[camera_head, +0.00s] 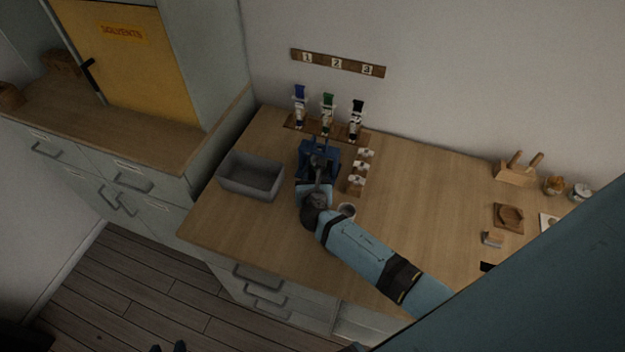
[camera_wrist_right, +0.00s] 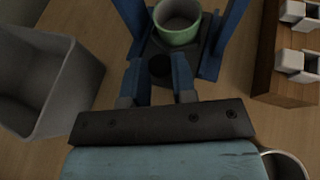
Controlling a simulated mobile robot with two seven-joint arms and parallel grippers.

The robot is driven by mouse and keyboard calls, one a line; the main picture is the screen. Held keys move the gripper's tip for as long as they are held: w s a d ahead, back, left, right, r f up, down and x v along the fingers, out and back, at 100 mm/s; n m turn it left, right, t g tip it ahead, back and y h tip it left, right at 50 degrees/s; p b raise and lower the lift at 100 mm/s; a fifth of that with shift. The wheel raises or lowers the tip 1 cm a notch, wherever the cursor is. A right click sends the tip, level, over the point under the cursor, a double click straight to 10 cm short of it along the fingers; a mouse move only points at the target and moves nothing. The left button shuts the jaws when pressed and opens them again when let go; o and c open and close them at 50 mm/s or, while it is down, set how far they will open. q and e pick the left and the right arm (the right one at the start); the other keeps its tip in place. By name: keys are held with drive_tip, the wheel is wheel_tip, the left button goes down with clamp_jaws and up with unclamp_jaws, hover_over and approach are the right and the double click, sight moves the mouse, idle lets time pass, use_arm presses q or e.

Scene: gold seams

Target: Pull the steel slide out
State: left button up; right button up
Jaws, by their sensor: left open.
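The blue stand (camera_head: 332,150) is on the wooden counter, and its blue posts show in the right wrist view (camera_wrist_right: 229,40). A green-rimmed cup (camera_wrist_right: 178,24) sits between the posts on a dark grey plate, which looks like the steel slide (camera_wrist_right: 206,62). A dark round knob (camera_wrist_right: 160,66) is at the plate's near end. My right gripper (camera_head: 318,162) is at the stand's front. In the wrist view its fingers (camera_wrist_right: 159,84) lie against both sides of the knob. My left gripper (camera_head: 168,347) shows only dark tips at the bottom edge, open, far from the stand.
A grey bin (camera_head: 252,178) stands left of the stand. A wooden block with white pieces (camera_head: 358,175) is close on the right. A metal cup (camera_head: 347,210) is beside my right wrist. Colored dispensers (camera_head: 328,115) stand behind. The counter's middle right is clear.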

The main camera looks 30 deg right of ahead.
clamp_jaws()
drive_tip(key=s+a+p, duration=0.1)
drive_tip(key=s+a, duration=0.1)
drive_tip(key=a, duration=0.1)
drive_tip(key=s+a+p, duration=0.1)
drive_tip(key=s+a, duration=0.2)
drive_tip(key=shift+s, duration=0.25)
drive_tip(key=shift+s+a, duration=0.1)
drive_tip(key=shift+a, duration=0.1)
drive_tip(key=o, duration=0.7)
unclamp_jaws()
